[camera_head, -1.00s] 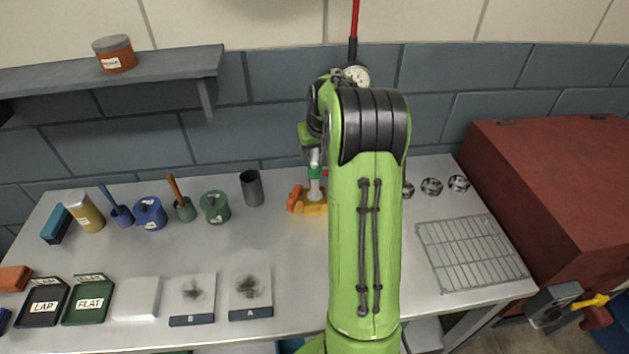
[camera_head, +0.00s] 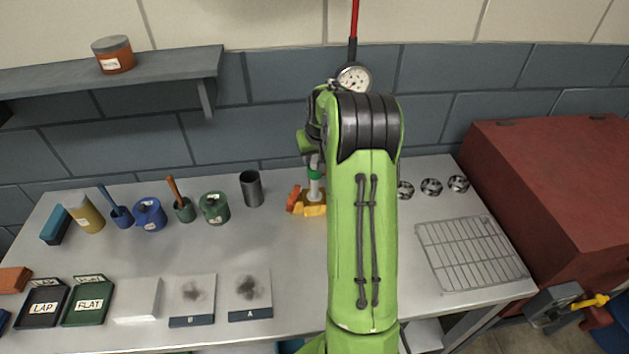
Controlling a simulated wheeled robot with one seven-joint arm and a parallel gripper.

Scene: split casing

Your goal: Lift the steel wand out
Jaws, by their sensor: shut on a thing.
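A pale upright post with a green ring (camera_head: 315,174) stands in a yellow-and-orange fixture (camera_head: 311,208) near the back of the bench, left of my arm. My gripper (camera_head: 314,160) is just above the green ring, mostly hidden by my own green wrist and forearm. Only a small dark part of it shows. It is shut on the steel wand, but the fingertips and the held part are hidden. I cannot tell how much of the wand is inside the post.
A dial gauge (camera_head: 354,78) below a red rod shows behind my wrist. A dark cup (camera_head: 251,189) and a green pot (camera_head: 214,207) stand left of the fixture. Black-and-silver round parts (camera_head: 431,187) and a wire rack (camera_head: 472,253) lie right.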

